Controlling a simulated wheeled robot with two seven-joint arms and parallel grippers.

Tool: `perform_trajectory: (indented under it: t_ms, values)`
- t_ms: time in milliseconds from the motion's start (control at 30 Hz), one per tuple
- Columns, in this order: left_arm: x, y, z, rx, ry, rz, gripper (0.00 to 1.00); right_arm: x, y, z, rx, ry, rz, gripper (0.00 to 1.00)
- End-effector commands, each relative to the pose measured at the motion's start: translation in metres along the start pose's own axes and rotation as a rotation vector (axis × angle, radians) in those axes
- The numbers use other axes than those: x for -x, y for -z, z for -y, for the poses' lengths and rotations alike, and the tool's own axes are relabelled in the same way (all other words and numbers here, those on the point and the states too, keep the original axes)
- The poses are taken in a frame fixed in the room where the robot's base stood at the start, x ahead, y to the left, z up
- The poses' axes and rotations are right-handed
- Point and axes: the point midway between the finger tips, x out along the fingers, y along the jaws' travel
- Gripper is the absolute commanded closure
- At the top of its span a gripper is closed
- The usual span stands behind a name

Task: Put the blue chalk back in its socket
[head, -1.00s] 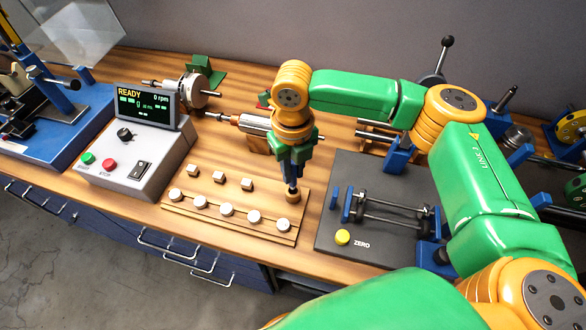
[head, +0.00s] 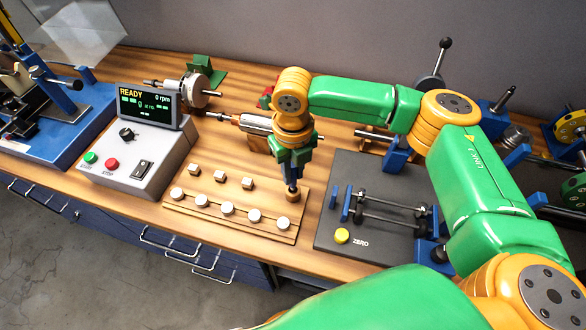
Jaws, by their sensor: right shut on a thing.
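My right gripper (head: 291,177) points down over the right end of the wooden rack (head: 232,230) and is shut on the blue chalk (head: 292,187). Only a short dark-blue piece of the chalk shows below the fingers. Directly under it is a small round wooden socket (head: 292,197). The chalk's lower end meets the socket in the picture, but I cannot tell how deep it is in. My left gripper is not in view.
Several white round pieces (head: 228,209) and wooden cubes (head: 220,176) sit on the rack. A control box (head: 135,160) reading READY stands to the left. A dark scale plate (head: 385,240) with a yellow button (head: 342,236) lies to the right.

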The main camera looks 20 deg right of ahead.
Motion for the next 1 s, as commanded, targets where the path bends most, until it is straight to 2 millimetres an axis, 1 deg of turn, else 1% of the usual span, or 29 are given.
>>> perform_trajectory:
  t_ms: [1000]
  values:
    - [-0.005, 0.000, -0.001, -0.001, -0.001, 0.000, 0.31, -0.021, 0.000, 0.000, 0.000, 0.000, 0.000, 1.00]
